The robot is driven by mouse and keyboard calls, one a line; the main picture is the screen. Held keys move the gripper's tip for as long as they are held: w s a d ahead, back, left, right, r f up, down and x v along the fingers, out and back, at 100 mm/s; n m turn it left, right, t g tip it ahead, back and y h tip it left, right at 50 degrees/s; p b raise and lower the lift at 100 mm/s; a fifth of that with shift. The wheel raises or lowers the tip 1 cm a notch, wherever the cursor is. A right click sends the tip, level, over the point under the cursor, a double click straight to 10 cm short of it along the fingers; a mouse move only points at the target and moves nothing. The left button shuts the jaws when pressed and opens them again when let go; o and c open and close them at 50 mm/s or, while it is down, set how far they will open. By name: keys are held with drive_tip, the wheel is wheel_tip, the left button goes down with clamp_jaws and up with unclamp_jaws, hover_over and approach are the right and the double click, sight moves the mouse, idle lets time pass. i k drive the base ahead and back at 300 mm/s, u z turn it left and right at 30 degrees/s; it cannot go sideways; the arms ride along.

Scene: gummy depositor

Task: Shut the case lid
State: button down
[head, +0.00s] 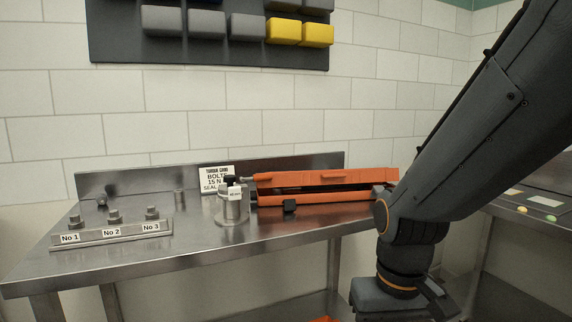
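The orange case (310,196) lies on the steel table, at its right part in the head view. Its orange lid (315,179) is tilted low over the base, with a dark gap between them along the front. A black latch or foot (289,206) shows at the front left of the base. The case's right end is partly hidden behind my arm. My arm comes down from the upper right and ends at the bottom edge, in front of and to the right of the case.
A steel pot (232,206) with a tag stands just left of the case, before a white sign (214,179). A rack labelled No 1 to No 3 (112,234) is at the left. The table's (185,250) front middle is clear. Another counter (545,212) stands at right.

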sight(288, 179)
drive_tip(key=u, duration=1.4)
drive_tip(key=i, duration=0.95)
drive_tip(key=z, duration=1.6)
